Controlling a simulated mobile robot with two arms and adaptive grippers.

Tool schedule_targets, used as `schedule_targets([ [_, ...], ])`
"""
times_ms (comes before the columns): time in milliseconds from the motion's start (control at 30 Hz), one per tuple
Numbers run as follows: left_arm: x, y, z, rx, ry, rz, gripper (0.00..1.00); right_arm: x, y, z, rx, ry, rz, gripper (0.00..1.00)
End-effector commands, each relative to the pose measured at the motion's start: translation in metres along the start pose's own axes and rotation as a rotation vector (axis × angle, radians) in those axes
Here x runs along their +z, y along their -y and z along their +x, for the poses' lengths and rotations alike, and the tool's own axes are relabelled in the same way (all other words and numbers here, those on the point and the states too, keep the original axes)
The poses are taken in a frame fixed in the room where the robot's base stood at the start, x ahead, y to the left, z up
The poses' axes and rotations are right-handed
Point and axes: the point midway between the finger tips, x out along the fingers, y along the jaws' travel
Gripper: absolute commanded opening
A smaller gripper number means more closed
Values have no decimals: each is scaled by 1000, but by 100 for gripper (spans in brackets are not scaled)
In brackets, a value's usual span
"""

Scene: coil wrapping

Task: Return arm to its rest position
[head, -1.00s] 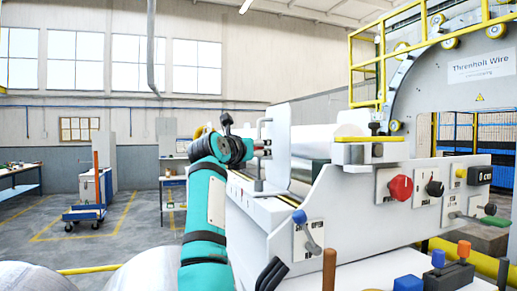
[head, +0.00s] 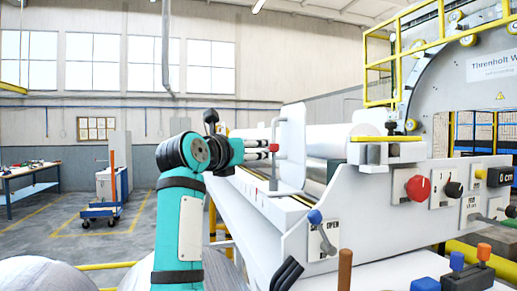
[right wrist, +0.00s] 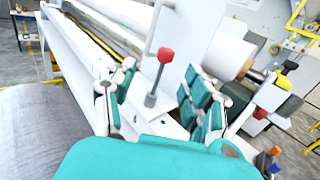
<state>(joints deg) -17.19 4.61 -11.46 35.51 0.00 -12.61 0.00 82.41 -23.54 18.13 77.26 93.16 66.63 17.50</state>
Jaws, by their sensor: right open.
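My right arm is teal and rises from the bottom of the head view. My right gripper (head: 264,149) points right towards the wrapping machine, close to a lever with a small red knob (head: 274,147). In the right wrist view the fingers of this gripper (right wrist: 158,104) are spread apart with nothing held. The red-knobbed lever (right wrist: 166,55) stands upright just beyond and between them, and I see no contact. My left gripper is in neither current view.
The white machine (head: 370,215) fills the right side, with a red knob (head: 418,188), a blue-tipped lever (head: 315,216) and a brown handle (head: 345,270) in front. Rounded grey coils (head: 40,275) lie at the lower left. A blue cart (head: 100,211) stands on open floor farther back.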

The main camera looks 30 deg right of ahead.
Motion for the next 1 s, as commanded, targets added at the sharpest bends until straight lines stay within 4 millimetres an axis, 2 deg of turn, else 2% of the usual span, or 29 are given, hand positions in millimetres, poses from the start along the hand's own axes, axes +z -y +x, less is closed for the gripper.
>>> schedule_targets([
  [167,0,0,0,0,-1,0,40,-1,0,-7,1,-1,-1,51],
  [567,0,0,0,1,0,0,40,0,-1,-7,1,-1,0,51],
  [667,-1,-1,1,1,-1,0,40,-7,-3,-5,-6,5,-22,51],
  [767,0,-1,6,1,-1,0,40,-36,-14,5,-42,45,-141,51],
  [867,0,-1,13,1,-1,0,40,-90,-38,19,-92,140,-385,51],
  [1000,1,-1,21,1,0,0,40,-184,-84,27,-112,317,-799,51],
])
